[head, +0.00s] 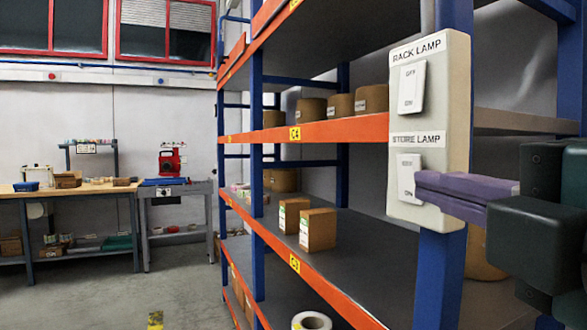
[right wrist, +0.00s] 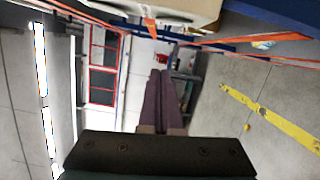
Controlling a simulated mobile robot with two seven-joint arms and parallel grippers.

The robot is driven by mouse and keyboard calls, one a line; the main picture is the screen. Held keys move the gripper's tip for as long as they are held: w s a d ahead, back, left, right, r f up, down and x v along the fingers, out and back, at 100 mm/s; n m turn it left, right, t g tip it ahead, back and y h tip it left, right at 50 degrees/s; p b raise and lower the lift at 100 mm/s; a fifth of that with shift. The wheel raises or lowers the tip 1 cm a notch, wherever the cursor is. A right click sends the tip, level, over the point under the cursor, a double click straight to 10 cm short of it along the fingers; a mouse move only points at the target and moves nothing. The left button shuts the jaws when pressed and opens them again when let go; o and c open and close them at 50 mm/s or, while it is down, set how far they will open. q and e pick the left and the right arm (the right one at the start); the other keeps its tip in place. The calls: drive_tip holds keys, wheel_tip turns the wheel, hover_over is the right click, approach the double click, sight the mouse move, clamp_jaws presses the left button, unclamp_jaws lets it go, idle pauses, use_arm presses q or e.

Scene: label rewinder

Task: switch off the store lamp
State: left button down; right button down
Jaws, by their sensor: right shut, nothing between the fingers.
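A cream switch plate (head: 458,90) is fixed to the blue front post of the rack. Its upper rocker (head: 412,88) sits under the label RACK LAMP. Its lower rocker (head: 408,178) sits under the label STORE LAMP. I cannot tell surely which way either rocker is tipped. My right gripper (head: 418,184) comes in from the right with its purple fingers shut and empty. Its fingertips overlap the right edge of the lower rocker; contact is unclear. The shut fingers also show in the right wrist view (right wrist: 160,80). My left gripper is not in view.
The rack's orange-edged shelves (head: 330,133) hold several brown boxes and rolls behind the plate. A white roll (head: 311,321) lies low on the rack. A workbench (head: 70,190) and a grey table with a red machine (head: 170,160) stand far left. The floor between is clear.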

sight(415, 165)
drive_tip(key=w, duration=0.3)
drive_tip(key=w+d+p, duration=0.1)
drive_tip(key=w, duration=0.6)
drive_tip(key=shift+w+d+r, duration=0.1)
drive_tip(key=shift+d+r, duration=0.15)
drive_tip(key=shift+d, duration=0.05)
drive_tip(key=shift+w+d+p, duration=0.25)
drive_tip(key=shift+d+p, duration=0.05)
drive_tip(key=shift+d, duration=0.3)
drive_tip(key=shift+w+d+r+m+p, duration=0.1)
drive_tip(key=shift+d+r+m+p, duration=0.3)
drive_tip(key=shift+m+p, duration=0.35)
drive_tip(key=shift+f, duration=0.2)
